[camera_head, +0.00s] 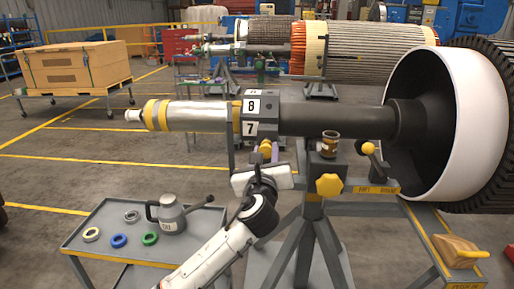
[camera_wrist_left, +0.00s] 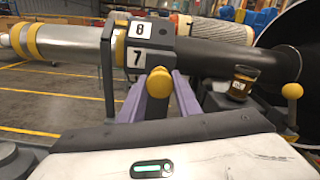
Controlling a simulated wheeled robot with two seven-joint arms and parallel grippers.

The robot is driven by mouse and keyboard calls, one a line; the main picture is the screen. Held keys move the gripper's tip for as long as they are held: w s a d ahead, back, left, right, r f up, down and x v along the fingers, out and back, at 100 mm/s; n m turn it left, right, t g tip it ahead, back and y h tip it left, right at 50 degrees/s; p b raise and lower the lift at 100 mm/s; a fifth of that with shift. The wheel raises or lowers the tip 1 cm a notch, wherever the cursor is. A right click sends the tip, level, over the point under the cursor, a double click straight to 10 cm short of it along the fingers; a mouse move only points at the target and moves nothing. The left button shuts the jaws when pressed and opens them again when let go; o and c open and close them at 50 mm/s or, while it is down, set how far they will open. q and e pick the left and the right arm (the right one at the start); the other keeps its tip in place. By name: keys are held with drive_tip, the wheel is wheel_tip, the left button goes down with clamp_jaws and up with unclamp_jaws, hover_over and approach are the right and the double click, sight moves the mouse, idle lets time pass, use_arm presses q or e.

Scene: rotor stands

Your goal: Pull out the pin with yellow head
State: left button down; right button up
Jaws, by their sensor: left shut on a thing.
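The pin with yellow head (camera_head: 264,148) sits at the grey clamp block (camera_head: 262,107) on the dark rotor shaft, just under the number plates 8 and 7. In the left wrist view its rounded yellow head (camera_wrist_left: 159,84) shows between two purple fingers; its shank is hidden. My left gripper (camera_head: 268,153) reaches up from below and is shut on the yellow head. In the left wrist view the gripper (camera_wrist_left: 160,95) has one finger on each side of the head. My right gripper is not in view.
A grey stand with a yellow star knob (camera_head: 329,186) and a yellow ball lever (camera_head: 368,148) is right of my left arm. A cart (camera_head: 90,262) with a grey jug (camera_head: 172,213) and several rings stands lower left. The large white-rimmed rotor (camera_head: 470,120) fills the right.

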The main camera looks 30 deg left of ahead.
use_arm(q)
drive_tip(key=c, duration=1.6)
unclamp_jaws()
drive_tip(key=shift+s+d+f, duration=0.1)
drive_tip(key=shift+f, duration=0.1)
drive_tip(key=o, duration=0.3)
drive_tip(key=shift+s+r, duration=0.1)
drive_tip(key=shift+r, duration=0.05)
drive_tip(key=v, duration=1)
drive_tip(key=shift+s, duration=0.15)
drive_tip(key=s+d+f+n+g+h, duration=0.1)
drive_tip(key=s+d+f+n+h, duration=0.15)
drive_tip(key=f, duration=0.45)
drive_tip(key=s+d+f+n+g+h, duration=0.2)
drive_tip(key=f+n, duration=0.1)
drive_tip(key=f, duration=0.5)
drive_tip(key=s+d+f+n+g+h, duration=0.1)
drive_tip(key=s+d+f+n+h, duration=0.15)
drive_tip(key=f, duration=0.45)
drive_tip(key=s+d+f+n+g+h, duration=0.1)
drive_tip(key=s+d+f+n+h, duration=0.1)
drive_tip(key=s+f+n, duration=0.6)
drive_tip(key=s+d+f+n+g+h, duration=0.1)
drive_tip(key=s+d+f+n+g, duration=0.1)
drive_tip(key=s+f+n, duration=0.6)
drive_tip(key=s+d+n, duration=0.1)
drive_tip(key=s, duration=0.2)
drive_tip(key=shift+d+n+h, duration=0.3)
drive_tip(key=shift+d+h, duration=0.05)
drive_tip(key=shift+h, duration=0.05)
